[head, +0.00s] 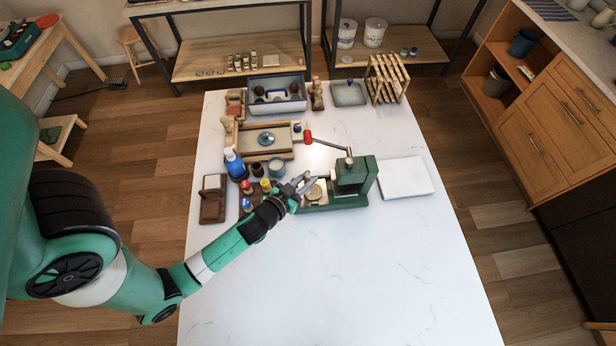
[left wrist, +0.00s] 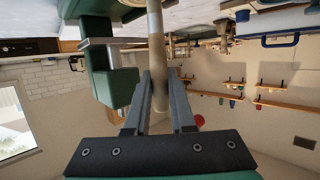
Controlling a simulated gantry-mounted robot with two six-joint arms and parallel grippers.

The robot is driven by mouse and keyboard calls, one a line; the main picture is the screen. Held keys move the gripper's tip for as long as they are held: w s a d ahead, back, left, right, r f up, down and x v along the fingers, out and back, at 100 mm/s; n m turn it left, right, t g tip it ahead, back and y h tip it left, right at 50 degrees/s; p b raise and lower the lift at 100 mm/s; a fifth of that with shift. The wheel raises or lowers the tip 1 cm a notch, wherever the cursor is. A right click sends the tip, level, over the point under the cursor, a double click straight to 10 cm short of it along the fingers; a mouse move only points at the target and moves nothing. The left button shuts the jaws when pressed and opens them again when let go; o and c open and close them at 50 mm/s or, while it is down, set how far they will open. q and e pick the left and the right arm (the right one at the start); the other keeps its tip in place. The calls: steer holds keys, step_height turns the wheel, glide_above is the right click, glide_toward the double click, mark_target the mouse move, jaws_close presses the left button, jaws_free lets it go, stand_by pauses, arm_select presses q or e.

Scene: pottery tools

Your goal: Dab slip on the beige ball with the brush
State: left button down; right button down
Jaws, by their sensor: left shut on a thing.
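My left gripper (head: 303,183) is beside the left end of a green crank device (head: 355,178) on the white table. In the left wrist view the left gripper (left wrist: 160,82) has its fingers around a pale, rod-like thing (left wrist: 156,30), which looks like the brush handle; its bristles are hidden. A round beige thing (head: 315,191), perhaps the beige ball, sits on the device's bed just right of the fingertips. I cannot tell whether the brush touches it. My right gripper is not in view.
Small coloured bottles (head: 248,187), a blue bottle (head: 234,163) and a cup (head: 276,168) stand close left of the gripper. The crank's red knob (head: 308,137) sticks out behind. A white slab (head: 405,178) lies right. The table's front (head: 340,275) is clear.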

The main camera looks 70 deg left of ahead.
arm_select(q)
step_height(320, 180, up, 7)
steer(key=p, duration=0.5)
steer(key=shift+w+f, duration=0.1)
steer(key=shift+f, duration=0.05)
steer(key=shift+f, duration=0.1)
